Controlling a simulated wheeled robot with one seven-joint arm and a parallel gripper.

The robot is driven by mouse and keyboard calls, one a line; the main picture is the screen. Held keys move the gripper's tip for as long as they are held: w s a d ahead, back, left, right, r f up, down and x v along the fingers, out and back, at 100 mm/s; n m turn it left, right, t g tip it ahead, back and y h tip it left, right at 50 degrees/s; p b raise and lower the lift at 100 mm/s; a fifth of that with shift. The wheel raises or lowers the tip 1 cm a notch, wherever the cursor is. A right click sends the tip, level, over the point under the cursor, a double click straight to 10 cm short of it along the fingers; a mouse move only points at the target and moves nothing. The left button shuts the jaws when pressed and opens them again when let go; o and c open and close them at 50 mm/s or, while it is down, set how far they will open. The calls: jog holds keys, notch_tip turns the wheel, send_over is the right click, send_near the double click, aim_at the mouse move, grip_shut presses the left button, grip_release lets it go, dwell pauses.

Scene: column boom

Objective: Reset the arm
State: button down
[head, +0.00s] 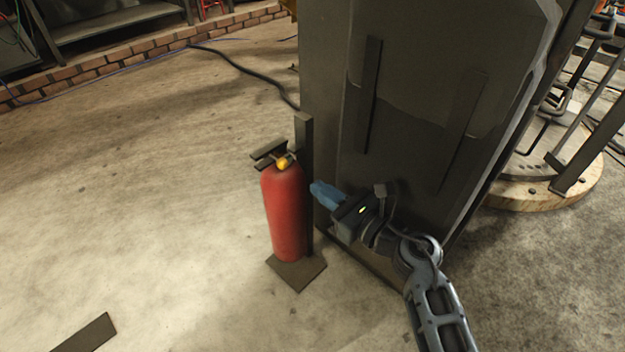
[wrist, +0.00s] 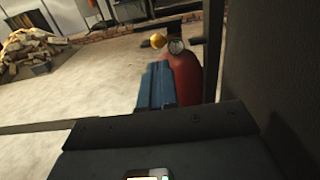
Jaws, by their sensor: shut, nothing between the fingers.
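My gripper (head: 318,188) is in the middle of the head view, its blue fingers together and empty, pointing left. It is just right of a red fire extinguisher (head: 286,212), and I cannot tell the exact gap between them. The extinguisher stands upright on a small dark base plate with a post behind it. In the wrist view the shut blue fingers (wrist: 157,88) show in front of the extinguisher (wrist: 182,72), covering part of it. Its yellow knob and round gauge show at the top. My arm reaches in from the lower right of the head view.
A large dark column (head: 410,120) stands right behind my gripper. A round wooden base (head: 560,190) with metal bars is at the right. A dark flat bar (head: 85,336) lies at lower left. A black cable (head: 245,70) crosses the floor. The floor at left is open.

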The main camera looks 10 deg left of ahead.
jog(key=s+d+r+n+t+h, duration=0.1)
jog(key=s+d+r+n+h, duration=0.3)
jog(key=s+d+n, duration=0.8)
jog(key=s+d+r+n+t+h+p, duration=0.15)
jog(key=s+d+n+h, duration=0.3)
jog(key=s, duration=1.35)
jog(key=s+d+r+n+t+h, duration=0.1)
jog(key=s+d+r+n+h, duration=0.2)
jog(key=s+d+n+h, duration=0.9)
jog(key=s+a+r+m+y+p, duration=0.1)
jog(key=a+r+y+p, duration=0.1)
jog(key=r+p, duration=1)
jog(key=s+a+r+m+y+p, duration=0.2)
jog(key=r+y+p, duration=0.2)
jog(key=r+p, duration=0.8)
jog(key=shift+s+r, duration=0.15)
jog(key=shift+r, duration=0.1)
